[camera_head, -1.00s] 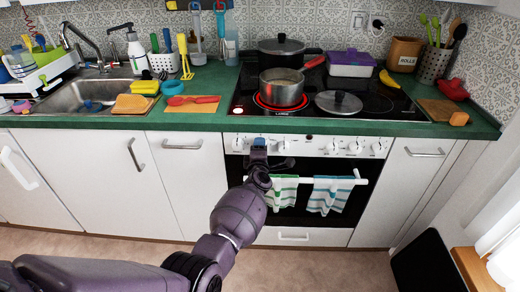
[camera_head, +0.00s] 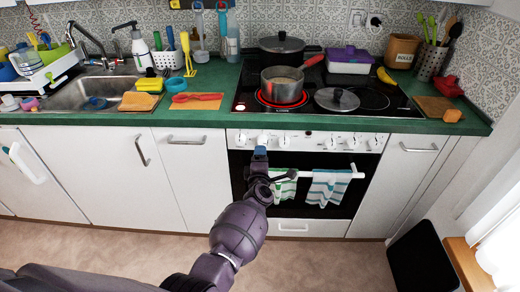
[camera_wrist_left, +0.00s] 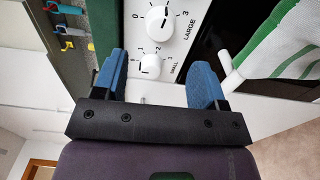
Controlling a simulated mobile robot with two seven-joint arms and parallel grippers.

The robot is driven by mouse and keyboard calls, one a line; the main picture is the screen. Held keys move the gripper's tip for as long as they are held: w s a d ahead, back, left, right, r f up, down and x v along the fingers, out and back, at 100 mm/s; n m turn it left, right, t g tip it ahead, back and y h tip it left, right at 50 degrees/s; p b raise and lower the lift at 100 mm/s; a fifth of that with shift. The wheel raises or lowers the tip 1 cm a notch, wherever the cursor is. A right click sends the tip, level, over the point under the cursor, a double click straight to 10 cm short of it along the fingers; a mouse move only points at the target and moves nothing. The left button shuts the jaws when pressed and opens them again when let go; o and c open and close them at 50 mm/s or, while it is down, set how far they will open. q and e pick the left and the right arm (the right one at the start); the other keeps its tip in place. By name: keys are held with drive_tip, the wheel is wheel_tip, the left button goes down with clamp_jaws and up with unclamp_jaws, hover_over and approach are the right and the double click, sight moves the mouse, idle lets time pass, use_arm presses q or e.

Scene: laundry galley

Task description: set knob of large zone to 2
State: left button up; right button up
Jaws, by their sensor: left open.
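The LARGE knob (camera_wrist_left: 160,22) is a white dial beside its printed label, near the top of the left wrist view; a 3 is printed near it. Its exact setting is too small to tell. A smaller knob labelled SMALL (camera_wrist_left: 150,66) lies nearer, in line with the gap between my fingers. My left gripper (camera_wrist_left: 160,82) is open and empty, its two blue fingers apart. In the head view my left gripper (camera_head: 260,152) is just below the row of knobs on the white stove panel (camera_head: 312,141). Which knob there is LARGE cannot be told. My right gripper is not in view.
A pot (camera_head: 282,88) stands on a red-glowing zone of the hob. Striped towels (camera_head: 326,187) hang on the oven handle, close to my left gripper's right. A black pot (camera_head: 281,50) and a lid (camera_head: 336,100) are also on the hob.

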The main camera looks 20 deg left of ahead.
use_arm(q)
drive_tip(key=shift+p+v, duration=0.45)
drive_tip(key=shift+v, duration=1.15)
